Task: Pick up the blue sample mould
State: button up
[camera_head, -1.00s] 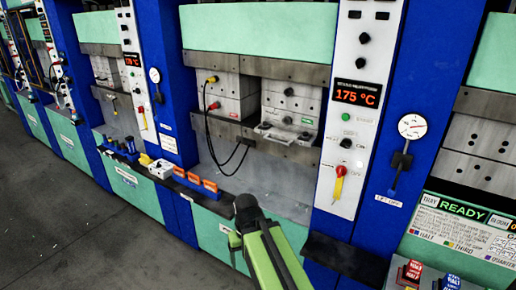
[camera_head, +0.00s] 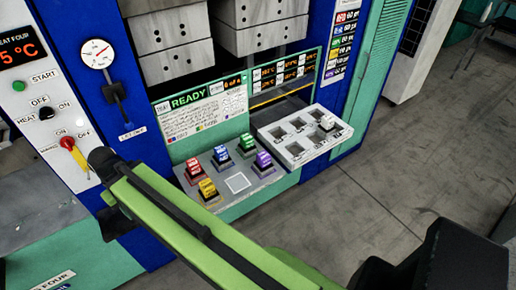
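The blue sample mould (camera_head: 221,154) stands on a grey panel on the press ledge, in the middle of the camera_head view. The red mould (camera_head: 194,169) is to its left, the green mould (camera_head: 246,144) to its right and the purple mould (camera_head: 263,161) further right. The yellow mould (camera_head: 208,189) is nearer, below it. My green arm crosses the lower part of the view, in front of the ledge. A black part at the bottom right looks like the end of my arm. No fingertips can be made out, and nothing of mine touches the blue mould.
A bare pale square (camera_head: 237,183) lies between the yellow and purple moulds. A white tray (camera_head: 341,137) with several recesses sits right of the moulds, one pale block (camera_head: 327,122) in it. The press (camera_head: 230,30) rises behind. The grey floor (camera_head: 400,165) at right is open.

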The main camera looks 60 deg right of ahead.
aim_at(221, 159)
jog(key=z, duration=1.1)
jog(key=k, duration=1.25)
jog(key=i, duration=1.5)
jog(key=z, duration=0.1)
